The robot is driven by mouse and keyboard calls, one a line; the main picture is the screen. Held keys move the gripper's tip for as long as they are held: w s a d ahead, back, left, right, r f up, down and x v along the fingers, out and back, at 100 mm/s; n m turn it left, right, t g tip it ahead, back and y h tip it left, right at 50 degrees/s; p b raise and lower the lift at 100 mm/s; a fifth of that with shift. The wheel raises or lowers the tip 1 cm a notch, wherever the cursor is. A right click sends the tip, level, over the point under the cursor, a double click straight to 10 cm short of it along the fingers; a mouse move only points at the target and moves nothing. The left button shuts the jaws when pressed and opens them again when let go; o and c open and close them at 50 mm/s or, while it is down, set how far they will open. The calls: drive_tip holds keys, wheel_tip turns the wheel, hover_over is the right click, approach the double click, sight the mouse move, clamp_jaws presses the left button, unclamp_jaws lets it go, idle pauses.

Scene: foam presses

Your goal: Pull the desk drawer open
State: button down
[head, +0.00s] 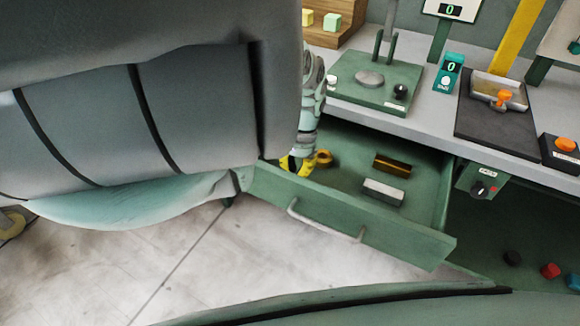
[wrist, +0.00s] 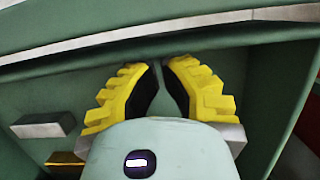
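The green desk drawer (head: 345,215) stands pulled out from under the desk, its inside showing. Its grey bar handle (head: 325,228) is on the outer front face, with nothing gripping it. My gripper (head: 290,164), with yellow ribbed fingers, is inside the drawer's left end, behind the front panel. In the wrist view my gripper (wrist: 161,66) has a narrow gap between its fingertips and nothing in it. The tips point toward the green drawer wall (wrist: 105,62). Whether they touch the wall is unclear.
A knob box (head: 483,186) hangs right of the drawer. The grey desktop (head: 425,124) carries presses above. Pale floor (head: 200,265) is clear in front.

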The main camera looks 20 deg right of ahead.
sight(289, 180)
drive_tip(key=shift+s+a+r, duration=0.1)
drive_tip(key=shift+a, duration=0.2)
drive_tip(key=s+a+p, duration=0.1)
drive_tip(key=p, duration=0.1)
drive_tip(key=shift+a+r+p, duration=0.15)
drive_tip(key=shift+r+p, duration=0.05)
drive_tip(key=shift+p, duration=0.1)
drive_tip(key=shift+s+a, duration=0.35)
drive_tip(key=shift+s+a+f+p, duration=0.1)
drive_tip(key=shift+f+p, duration=0.15)
drive_tip(key=shift+p, duration=0.05)
